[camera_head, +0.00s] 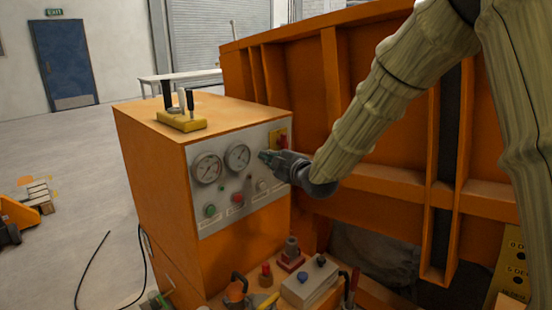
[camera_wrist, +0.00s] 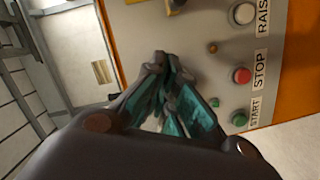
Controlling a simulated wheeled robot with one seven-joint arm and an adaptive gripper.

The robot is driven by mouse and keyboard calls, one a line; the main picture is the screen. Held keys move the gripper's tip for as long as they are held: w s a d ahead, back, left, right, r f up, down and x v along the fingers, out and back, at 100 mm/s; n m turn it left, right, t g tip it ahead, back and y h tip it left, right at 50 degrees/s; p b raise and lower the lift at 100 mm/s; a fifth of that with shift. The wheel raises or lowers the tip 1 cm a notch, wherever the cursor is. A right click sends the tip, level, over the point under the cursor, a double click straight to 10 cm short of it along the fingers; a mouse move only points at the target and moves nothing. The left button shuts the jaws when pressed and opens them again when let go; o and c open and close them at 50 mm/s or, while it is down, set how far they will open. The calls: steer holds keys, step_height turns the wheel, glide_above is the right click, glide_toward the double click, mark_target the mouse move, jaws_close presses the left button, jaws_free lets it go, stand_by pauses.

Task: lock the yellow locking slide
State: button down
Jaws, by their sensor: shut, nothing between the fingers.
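A small yellow plate (camera_head: 278,137) is fixed at the upper right of the grey control panel, with a red part beside it. It looks like the locking slide, but it is too small to tell its position. A yellow piece also shows at the top edge of the wrist view (camera_wrist: 174,8), mostly cut off. My gripper (camera_head: 266,156) is in front of the panel's right side, a little below and left of the yellow plate. In the wrist view, my gripper's teal fingers (camera_wrist: 160,66) are together and empty. I cannot tell whether they touch the panel.
The panel (camera_head: 215,222) carries two gauges (camera_head: 222,163), buttons and knobs. A yellow lever block (camera_head: 181,122) stands on the orange cabinet (camera_head: 150,150). An orange ribbed wall (camera_head: 400,165) rises close behind my arm. Several levers and a grey box (camera_head: 309,283) are below.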

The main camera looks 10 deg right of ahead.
steer(key=w+d+f+p, duration=0.1)
steer(key=w+f+p, duration=0.1)
steer(key=w, duration=0.3)
steer(key=shift+w+f, duration=0.15)
steer(key=shift+w, duration=0.2)
steer(key=shift+d, duration=0.15)
steer(key=w+d, duration=0.2)
steer(key=shift+w+d+b, duration=0.1)
steer(key=shift+d+b, duration=0.25)
steer(key=shift+d, duration=0.05)
